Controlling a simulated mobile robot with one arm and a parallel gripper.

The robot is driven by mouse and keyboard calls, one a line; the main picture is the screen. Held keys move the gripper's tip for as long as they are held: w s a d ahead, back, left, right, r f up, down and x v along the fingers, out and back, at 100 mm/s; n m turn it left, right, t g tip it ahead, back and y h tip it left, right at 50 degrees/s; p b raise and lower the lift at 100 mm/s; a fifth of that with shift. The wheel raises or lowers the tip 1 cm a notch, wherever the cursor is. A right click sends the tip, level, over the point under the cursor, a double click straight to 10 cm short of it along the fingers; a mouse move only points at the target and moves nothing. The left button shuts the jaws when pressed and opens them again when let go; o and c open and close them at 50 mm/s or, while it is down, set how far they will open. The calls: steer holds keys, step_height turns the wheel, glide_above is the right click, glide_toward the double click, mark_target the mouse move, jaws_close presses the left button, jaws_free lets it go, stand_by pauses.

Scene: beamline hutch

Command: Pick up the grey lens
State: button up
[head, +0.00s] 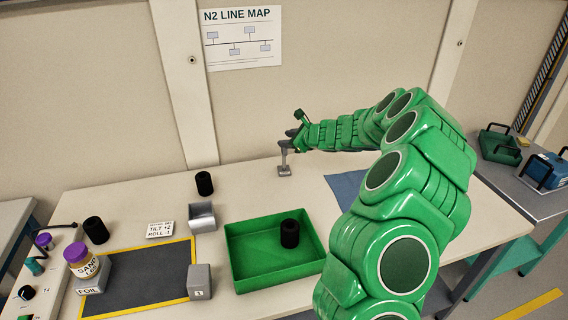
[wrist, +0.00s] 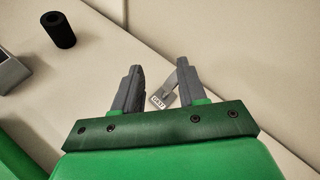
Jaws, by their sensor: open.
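A small grey piece (head: 284,168), apparently the grey lens, stands on the white bench near the back wall. It has a thin upright part on a small labelled foot. In the wrist view the grey piece (wrist: 171,89) shows between my finger lines, nearer the right finger, with its white label facing me; the lettering is too small to read surely. My gripper (head: 291,139) is open at the top of the piece. In the wrist view my gripper (wrist: 160,68) has its fingers apart on both sides of it. I cannot tell whether a finger touches it.
A green tray (head: 245,277) holding a black cylinder (head: 290,233) lies front left of the piece. Another black cylinder (head: 204,183) and an open grey holder (head: 202,217) stand left. A dark yellow-edged mat (head: 140,280) and a blue cloth (head: 345,184) lie on the bench. The wall is close behind.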

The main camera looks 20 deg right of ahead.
mark_target(285, 158)
steer(key=d+r+m+t+y, duration=0.2)
steer(key=d+r+m+t, duration=0.3)
steer(key=r, duration=0.2)
steer(key=f, duration=2.1)
steer(key=shift+w+a+f, duration=0.1)
steer(key=shift+w+a, duration=0.3)
steer(key=shift+x, duration=0.95)
steer(key=shift+r+x, duration=0.1)
steer(key=shift+x, duration=1.35)
steer(key=shift+r+x, duration=0.15)
steer(key=shift+x, duration=1.35)
jaws_close()
